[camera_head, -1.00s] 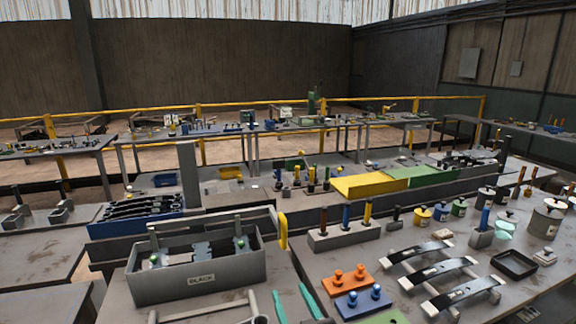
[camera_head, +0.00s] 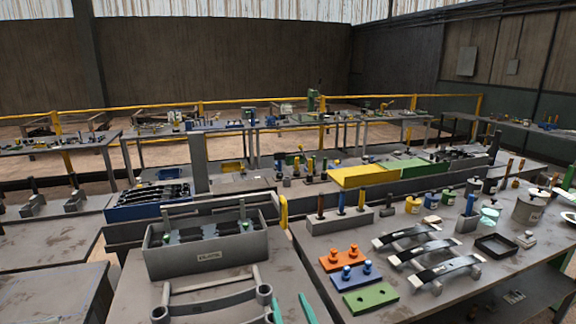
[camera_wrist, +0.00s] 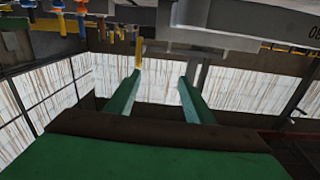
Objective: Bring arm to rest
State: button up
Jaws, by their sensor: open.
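My gripper (camera_head: 292,310) shows at the bottom edge of the head view as two teal fingers, spread apart. In the wrist view my gripper (camera_wrist: 158,88) has its two green fingers apart, with nothing between them. That view is inverted, with bench items along its top and the bright wall below. The rest of the arm is mostly out of the head view.
A grey labelled bin (camera_head: 207,262) stands ahead on the left. To the right, the bench holds orange (camera_head: 345,257), blue (camera_head: 355,277) and green (camera_head: 370,299) blocks, dark curved springs (camera_head: 428,253) and a black tray (camera_head: 496,246). A yellow handle (camera_head: 284,212) stands behind.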

jog(key=s+a+f+m+g+h, duration=0.1)
jog(key=s+f+m+h, duration=0.4)
jog(key=s+f, duration=1.35)
jog(key=s+r+n+g, duration=0.1)
jog(key=s+r+n, duration=0.1)
jog(key=s, duration=2.3)
jog(key=shift+s+d+r, duration=0.2)
jog(key=shift+s+r, duration=0.05)
jog(key=shift+r, duration=0.05)
jog(key=shift+c, duration=0.6)
